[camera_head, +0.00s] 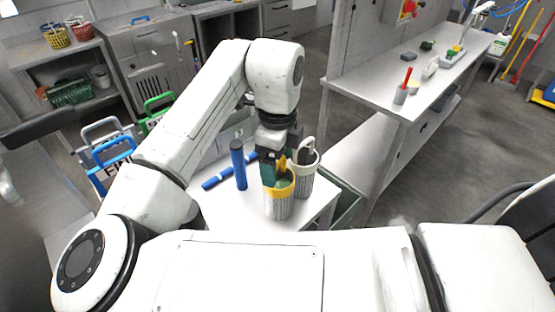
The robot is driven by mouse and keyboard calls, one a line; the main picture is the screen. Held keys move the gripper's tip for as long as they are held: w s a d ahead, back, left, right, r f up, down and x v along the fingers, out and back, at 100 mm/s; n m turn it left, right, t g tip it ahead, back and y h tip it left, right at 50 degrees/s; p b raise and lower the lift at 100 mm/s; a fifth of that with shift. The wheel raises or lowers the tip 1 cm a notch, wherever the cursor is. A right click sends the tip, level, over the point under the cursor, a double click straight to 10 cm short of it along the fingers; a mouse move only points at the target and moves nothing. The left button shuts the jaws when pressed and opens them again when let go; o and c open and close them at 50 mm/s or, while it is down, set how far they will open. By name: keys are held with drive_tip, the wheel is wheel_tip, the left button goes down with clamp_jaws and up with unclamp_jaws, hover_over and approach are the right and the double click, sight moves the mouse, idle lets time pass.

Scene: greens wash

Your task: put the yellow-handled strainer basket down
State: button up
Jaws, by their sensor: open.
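The yellow-handled strainer basket (279,204) stands upright on the small white table (229,212), with a yellow rim and a pale perforated body. Something green shows inside it. My gripper (277,172) is right over the basket's rim, pointing down, and is open. The fingertips are partly lost against the rim and the green contents, so I cannot tell whether they touch the basket. A second strainer basket (306,180) with a pale rim and handle stands close behind it to the right.
A blue upright cylinder (239,166) and a lying blue tube (217,181) are left of the baskets. A green crate (346,207) sits beside the table's right edge. A long grey bench (440,75) stands at right. Open floor (450,160) lies beyond.

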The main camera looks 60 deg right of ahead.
wheel_tip(320, 180, up, 12)
drive_tip(key=shift+r, duration=0.15)
idle(0.3)
